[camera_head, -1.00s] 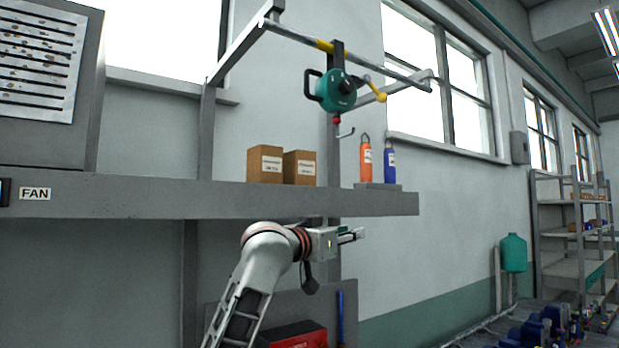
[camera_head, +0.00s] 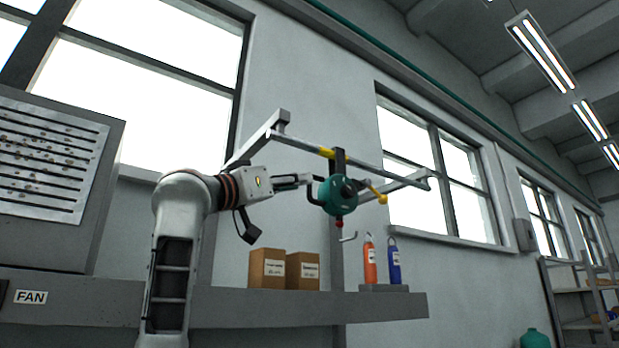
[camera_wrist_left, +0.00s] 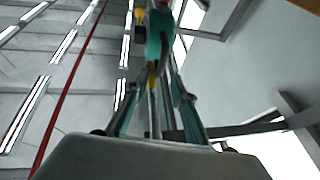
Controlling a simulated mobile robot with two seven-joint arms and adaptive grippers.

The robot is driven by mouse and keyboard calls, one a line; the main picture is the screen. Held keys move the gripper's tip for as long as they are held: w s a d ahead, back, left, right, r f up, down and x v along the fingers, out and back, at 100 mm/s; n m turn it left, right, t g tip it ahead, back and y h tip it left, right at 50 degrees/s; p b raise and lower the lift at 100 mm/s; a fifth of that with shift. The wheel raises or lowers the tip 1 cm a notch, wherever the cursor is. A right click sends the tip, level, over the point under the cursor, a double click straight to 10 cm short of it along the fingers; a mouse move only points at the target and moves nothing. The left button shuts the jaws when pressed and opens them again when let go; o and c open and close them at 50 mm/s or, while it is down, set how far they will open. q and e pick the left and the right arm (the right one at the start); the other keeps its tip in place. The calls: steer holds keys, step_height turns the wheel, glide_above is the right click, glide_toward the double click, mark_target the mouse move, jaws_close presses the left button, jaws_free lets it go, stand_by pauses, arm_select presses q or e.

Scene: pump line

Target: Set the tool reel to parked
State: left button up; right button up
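The teal tool reel (camera_head: 338,195) hangs from a grey overhead rail (camera_head: 375,172) by a dark bracket. It has a black handle (camera_head: 312,190) on its left and a red piece under it. A yellow-ended lever (camera_head: 379,196) sticks out to its right. My left gripper (camera_head: 303,180) is just left of the reel, at about handle height, with its fingers pointing at it. The fingers look apart and empty; whether they touch the handle is unclear. In the left wrist view, the reel (camera_wrist_left: 160,28) shows ahead of the fingers. My right gripper is not in view.
A shelf (camera_head: 380,306) below carries two cardboard boxes (camera_head: 267,269), an orange bottle (camera_head: 370,262) and a blue bottle (camera_head: 394,262). A yellow band (camera_head: 327,153) marks the rail. A grey slatted cabinet (camera_head: 55,170) stands at left.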

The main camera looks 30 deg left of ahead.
mark_target(332, 194)
arm_select(q)
steer(key=p+x, duration=0.1)
steer(key=x, duration=0.4)
steer(key=shift+p, duration=0.35)
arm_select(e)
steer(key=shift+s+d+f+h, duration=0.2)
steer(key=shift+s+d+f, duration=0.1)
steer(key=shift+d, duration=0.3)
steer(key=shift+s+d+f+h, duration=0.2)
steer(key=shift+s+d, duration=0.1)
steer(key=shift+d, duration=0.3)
arm_select(q)
jaws_close()
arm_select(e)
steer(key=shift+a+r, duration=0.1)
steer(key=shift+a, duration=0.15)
